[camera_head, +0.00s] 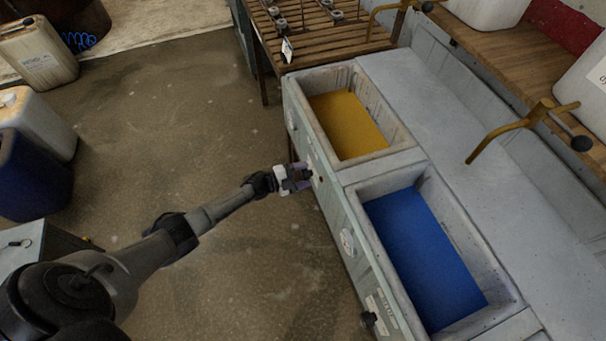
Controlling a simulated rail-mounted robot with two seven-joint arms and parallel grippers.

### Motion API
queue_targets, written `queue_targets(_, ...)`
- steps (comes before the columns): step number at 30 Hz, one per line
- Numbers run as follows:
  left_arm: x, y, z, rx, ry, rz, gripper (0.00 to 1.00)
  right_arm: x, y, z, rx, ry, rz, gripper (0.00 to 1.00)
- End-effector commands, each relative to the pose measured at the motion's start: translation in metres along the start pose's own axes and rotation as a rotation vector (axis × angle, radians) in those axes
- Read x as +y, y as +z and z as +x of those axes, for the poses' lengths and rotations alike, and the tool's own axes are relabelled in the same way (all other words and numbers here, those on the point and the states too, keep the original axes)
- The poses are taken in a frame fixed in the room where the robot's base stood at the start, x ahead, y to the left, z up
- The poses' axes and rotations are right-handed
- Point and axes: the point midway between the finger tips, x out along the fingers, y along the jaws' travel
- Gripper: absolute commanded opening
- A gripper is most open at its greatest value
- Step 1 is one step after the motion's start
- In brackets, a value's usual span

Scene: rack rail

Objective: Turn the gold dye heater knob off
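The gold dye (349,125) fills the far basin of the grey dye unit (355,174), with blue dye (422,258) in the nearer basin. My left gripper (304,177) is at the unit's front panel, just below the near end of the gold basin. Its fingertips point at the panel and touch it or are very close. The gold heater knob is not clearly visible; the gripper seems to cover that spot. Whether the fingers are open or closed on it is too small to tell. A dark knob (368,319) shows on the panel below the blue basin. My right gripper is out of view.
Round gauges (347,242) sit on the front panel. Brass taps (524,124) rise behind the basins. A slatted wooden table (325,38) stands beyond the unit. White and blue canisters (30,178) stand at the left. The floor between is clear.

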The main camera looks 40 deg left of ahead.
Motion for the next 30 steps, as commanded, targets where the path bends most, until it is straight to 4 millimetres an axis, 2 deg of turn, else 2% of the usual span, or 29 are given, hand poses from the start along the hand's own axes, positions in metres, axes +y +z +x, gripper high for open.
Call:
queue_targets(3,0.000,0.000,0.000,0.001,-0.001,0.001,0.69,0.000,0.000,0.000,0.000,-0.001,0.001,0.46)
queue_targets(9,-0.001,-0.001,0.000,0.001,-0.001,0.001,0.69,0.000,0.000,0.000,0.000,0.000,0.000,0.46)
queue_targets(13,-0.001,-0.001,-0.008,0.000,0.000,0.002,0.69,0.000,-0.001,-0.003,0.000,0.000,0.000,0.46)
queue_targets(30,-0.001,-0.001,-0.110,0.000,0.001,0.001,0.69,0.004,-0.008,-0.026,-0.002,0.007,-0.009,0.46)
